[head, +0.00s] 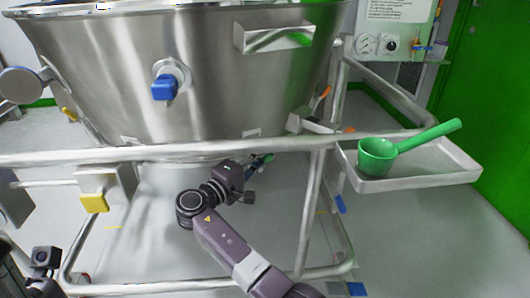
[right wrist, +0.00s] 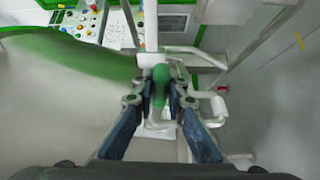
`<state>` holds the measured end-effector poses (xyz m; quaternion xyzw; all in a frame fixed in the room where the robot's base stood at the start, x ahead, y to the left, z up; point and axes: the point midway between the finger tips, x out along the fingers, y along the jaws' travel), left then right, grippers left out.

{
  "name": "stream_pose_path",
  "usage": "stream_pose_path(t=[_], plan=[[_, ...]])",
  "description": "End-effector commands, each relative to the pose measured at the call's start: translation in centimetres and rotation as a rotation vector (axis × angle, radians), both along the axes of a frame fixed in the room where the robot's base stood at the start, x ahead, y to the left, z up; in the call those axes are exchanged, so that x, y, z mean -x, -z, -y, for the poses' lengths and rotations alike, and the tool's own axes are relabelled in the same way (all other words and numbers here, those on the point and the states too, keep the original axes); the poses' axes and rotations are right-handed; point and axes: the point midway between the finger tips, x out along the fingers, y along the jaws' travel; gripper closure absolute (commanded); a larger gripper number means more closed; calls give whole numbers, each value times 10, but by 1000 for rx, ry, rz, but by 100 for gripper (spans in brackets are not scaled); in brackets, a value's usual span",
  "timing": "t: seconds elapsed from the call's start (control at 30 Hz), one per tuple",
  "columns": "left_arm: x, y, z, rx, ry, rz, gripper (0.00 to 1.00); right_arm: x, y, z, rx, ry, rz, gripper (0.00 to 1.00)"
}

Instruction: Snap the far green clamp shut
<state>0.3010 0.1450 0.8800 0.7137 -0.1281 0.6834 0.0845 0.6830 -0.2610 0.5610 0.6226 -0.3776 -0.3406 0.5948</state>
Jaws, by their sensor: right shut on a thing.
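My right arm reaches in under the steel vessel (head: 220,75) in the head view. Its gripper (head: 262,160) is at the shaded underside of the vessel, partly hidden by my own wrist. In the right wrist view my right gripper (right wrist: 160,100) is shut on the green clamp's handle (right wrist: 160,82), which stands upright between the two fingers. The rest of the clamp is hidden or too blurred to tell its position. At the lower left of the head view, a dark part of my left arm (head: 45,258) shows; its fingertips cannot be made out.
A steel rail (head: 80,157) runs across in front of the vessel, with frame tubes below. A white tray (head: 430,178) with a green scoop (head: 378,156) sticks out at right. A blue knob (head: 165,87) is on the vessel's front. A yellow-tabbed box (head: 94,202) hangs at left.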

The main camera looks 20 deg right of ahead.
Motion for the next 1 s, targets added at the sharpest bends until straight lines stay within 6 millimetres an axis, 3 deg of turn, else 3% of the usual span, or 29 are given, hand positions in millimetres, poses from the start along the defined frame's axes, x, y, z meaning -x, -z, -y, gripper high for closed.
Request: stream_pose_path(t=[0.33, 0.37, 0.5, 0.83, 1.0], plan=[[0, 1, 0, 0, 0, -1, 60, 0, 0, -1, 0, -2, -1, 100], [0, 1, 0, 0, 0, -1, 60, 0, 0, -1, 0, -2, -1, 85], [0, 1, 0, -1, 1, -2, 60, 0, 0, -1, 0, -2, -1, 70], [1, 0, -1, 1, -1, 3, 60, 1, 0, -3, -1, -2, 0, 70], [1, 0, 0, 1, 0, 2, 60, 9, 1, -20, -2, -4, -1, 70]])
